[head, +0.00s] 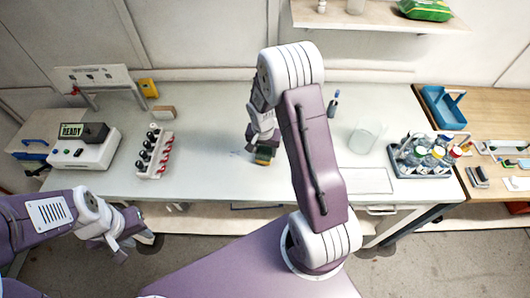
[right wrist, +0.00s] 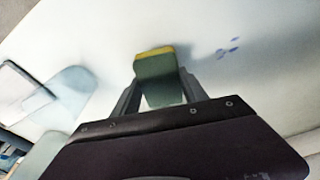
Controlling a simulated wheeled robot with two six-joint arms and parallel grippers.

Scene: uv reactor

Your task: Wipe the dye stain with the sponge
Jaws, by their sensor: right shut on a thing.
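My right gripper (head: 262,151) is shut on the sponge (head: 264,156), low over the white bench near its middle. In the right wrist view the sponge (right wrist: 158,82) sits between the two fingers, green-grey with a yellow edge. I cannot tell whether it touches the bench. The dye stain (right wrist: 228,48) shows in that view as a few small blue spots right of the sponge, apart from it. In the head view the stain (head: 239,153) is a faint bluish mark left of the sponge. My left gripper (head: 132,232) hangs in front of the bench, empty; its finger opening is unclear.
A rack of dark-capped vials (head: 154,153) and a device reading READY (head: 84,148) stand at the left. A glass beaker (head: 366,137) and a bottle rack (head: 420,174) stand at the right. The bench around the stain is clear.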

